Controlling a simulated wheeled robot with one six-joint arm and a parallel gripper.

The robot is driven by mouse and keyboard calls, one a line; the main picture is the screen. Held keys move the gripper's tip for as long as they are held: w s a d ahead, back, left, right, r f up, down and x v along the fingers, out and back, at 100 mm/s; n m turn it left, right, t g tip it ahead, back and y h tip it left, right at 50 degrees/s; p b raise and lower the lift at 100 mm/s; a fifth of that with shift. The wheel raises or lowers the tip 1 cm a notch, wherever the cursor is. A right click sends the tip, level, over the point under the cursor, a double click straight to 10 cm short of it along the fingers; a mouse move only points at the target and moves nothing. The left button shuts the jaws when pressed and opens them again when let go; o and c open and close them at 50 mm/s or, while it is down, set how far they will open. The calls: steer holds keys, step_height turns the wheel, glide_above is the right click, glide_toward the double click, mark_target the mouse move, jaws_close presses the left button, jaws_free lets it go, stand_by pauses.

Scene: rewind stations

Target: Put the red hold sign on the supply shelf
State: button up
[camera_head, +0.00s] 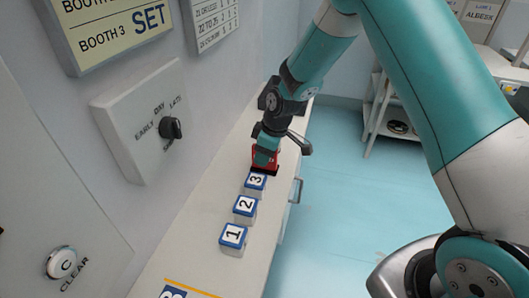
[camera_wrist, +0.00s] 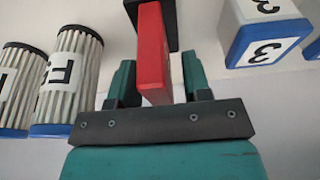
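The red hold sign (camera_head: 266,157) stands upright on the narrow white counter, just beyond the block marked 3. In the wrist view the sign (camera_wrist: 152,48) is a thin red plate on a black base. My gripper (camera_head: 268,148) is low over the counter at the sign. In the wrist view my fingers (camera_wrist: 160,85) stand on either side of the red plate, with a gap visible on the right, so they look open around it. A white shelf unit (camera_head: 378,122) stands at the back right; no label on it is readable as the supply shelf.
Blocks marked 3 (camera_head: 255,183), 2 (camera_head: 245,207) and 1 (camera_head: 233,238) line the counter (camera_head: 205,240). Pleated cylinders (camera_wrist: 70,80) stand left in the wrist view. A wall with a dial (camera_head: 171,128) borders the counter. The blue floor (camera_head: 340,215) is clear.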

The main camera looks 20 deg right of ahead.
steer(key=v, duration=1.1)
steer(key=shift+s+r+b, duration=0.1)
steer(key=shift+r+b, duration=0.3)
steer(key=s+a+r+m, duration=0.1)
steer(key=s+a+r, duration=0.1)
steer(key=s, duration=0.7)
steer(key=s+a+r+m+g+y, duration=0.1)
steer(key=s+a+r, duration=0.2)
steer(key=s, duration=0.7)
steer(key=s+a+r+m, duration=0.1)
steer(key=s+a+r, duration=0.1)
steer(key=s+r, duration=0.4)
steer(key=s, duration=0.3)
steer(key=shift+s+a+m+g+y, duration=0.3)
steer(key=shift+s+a+m+g, duration=0.05)
steer(key=shift+a+m+g, duration=0.05)
